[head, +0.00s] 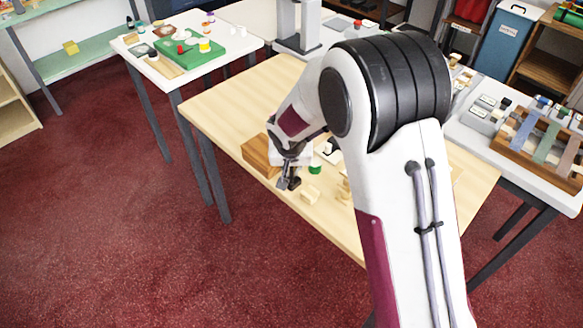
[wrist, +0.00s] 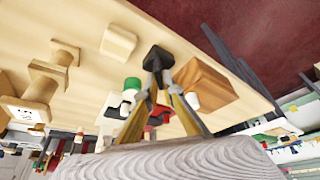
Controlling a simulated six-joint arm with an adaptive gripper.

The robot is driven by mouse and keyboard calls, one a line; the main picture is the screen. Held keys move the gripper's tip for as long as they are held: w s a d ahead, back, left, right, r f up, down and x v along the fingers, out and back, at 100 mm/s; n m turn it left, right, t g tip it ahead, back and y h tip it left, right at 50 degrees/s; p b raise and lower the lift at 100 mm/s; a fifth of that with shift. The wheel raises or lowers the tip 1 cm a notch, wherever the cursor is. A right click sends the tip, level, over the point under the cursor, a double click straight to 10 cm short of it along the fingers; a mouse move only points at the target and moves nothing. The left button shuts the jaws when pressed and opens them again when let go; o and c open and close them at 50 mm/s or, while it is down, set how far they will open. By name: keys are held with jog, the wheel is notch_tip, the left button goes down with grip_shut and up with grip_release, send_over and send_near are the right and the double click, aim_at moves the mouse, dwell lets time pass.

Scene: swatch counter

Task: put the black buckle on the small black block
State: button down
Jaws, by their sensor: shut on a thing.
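My gripper (head: 288,183) is low over the near-left edge of the pale wooden table. In the wrist view its two fingers (wrist: 159,78) come together on a black piece, which I take to be the black buckle (wrist: 157,57). The piece shows just beyond the fingertips, and its outline is too small to make out fully. I cannot tell the small black block apart from this dark shape in either view. Whether the held piece touches anything beneath it is unclear.
A brown wooden box (head: 258,155) stands close beside my gripper. A green cylinder (head: 315,169), a pale wooden block (head: 310,195) and a wooden spool (wrist: 65,52) stand nearby. My arm hides much of the table. The table edge is close to my gripper.

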jog(key=c, duration=2.2)
grip_release()
jog(key=shift+r, duration=0.1)
jog(key=shift+v, duration=6)
jog(key=s+d+r, duration=0.6)
jog(key=d+r, duration=0.1)
jog(key=r, duration=0.1)
jog(key=shift+t, duration=0.5)
jog(key=s+d+r, duration=0.1)
jog(key=s+d, duration=0.2)
jog(key=s, duration=0.4)
jog(key=s+d+r, duration=0.2)
jog(key=s+d, duration=0.2)
jog(key=s, duration=0.4)
jog(key=s+d+r, duration=0.1)
jog(key=s+d, duration=0.2)
jog(key=s, duration=0.5)
jog(key=shift+s+d+r, duration=0.2)
jog(key=shift+d+r, duration=0.05)
jog(key=shift+r, duration=0.1)
